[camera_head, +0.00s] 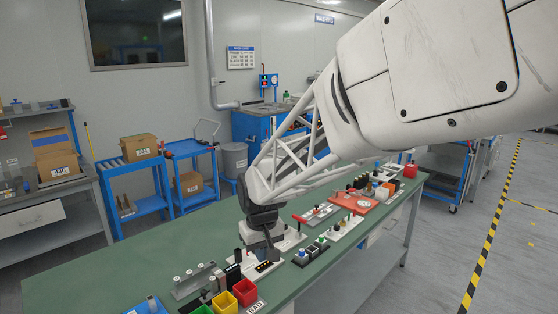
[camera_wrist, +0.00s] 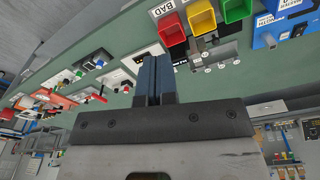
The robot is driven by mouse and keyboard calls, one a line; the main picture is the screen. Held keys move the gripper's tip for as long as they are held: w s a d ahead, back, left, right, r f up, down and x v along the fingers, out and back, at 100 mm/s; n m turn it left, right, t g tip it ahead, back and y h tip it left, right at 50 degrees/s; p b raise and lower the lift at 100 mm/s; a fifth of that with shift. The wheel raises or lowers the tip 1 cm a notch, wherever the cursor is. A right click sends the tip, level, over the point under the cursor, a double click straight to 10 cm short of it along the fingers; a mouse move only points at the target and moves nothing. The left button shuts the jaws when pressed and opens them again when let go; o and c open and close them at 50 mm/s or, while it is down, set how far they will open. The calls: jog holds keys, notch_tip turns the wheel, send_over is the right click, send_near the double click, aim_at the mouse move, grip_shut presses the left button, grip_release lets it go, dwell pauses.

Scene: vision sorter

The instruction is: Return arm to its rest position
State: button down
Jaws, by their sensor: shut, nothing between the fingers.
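My gripper (camera_wrist: 156,80) shows in the wrist view with its two dark blue fingers together and nothing between them. In the head view my gripper (camera_head: 270,246) hangs from my white arm over the green workbench (camera_head: 190,240), close to a white fixture with a dark slotted strip (camera_head: 266,267). I cannot tell whether the fingertips touch anything, since the tips are small there.
Red (camera_head: 245,292), yellow (camera_head: 224,302) and green bins stand at the bench's near edge beside a BAD label (camera_wrist: 164,9). A metal rack (camera_head: 194,279) stands to their left. Fixtures with knobs and an orange plate (camera_head: 352,198) line the bench to the right. Bare bench lies left.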

jog(key=s+d+r+m, duration=0.1)
jog(key=s+d+r, duration=0.2)
jog(key=s+d, duration=0.35)
jog(key=s+d+r+m, duration=0.2)
jog(key=s+d+r, duration=0.1)
jog(key=s+d, duration=0.3)
jog(key=s+d+m+t, duration=0.1)
jog(key=s+d+m, duration=0.1)
jog(key=s+d, duration=0.8)
jog(key=s, duration=0.4)
jog(key=shift+s+d+m+t+h, duration=0.15)
jog(key=shift+m+t+h, duration=0.15)
jog(key=shift+m, duration=0.1)
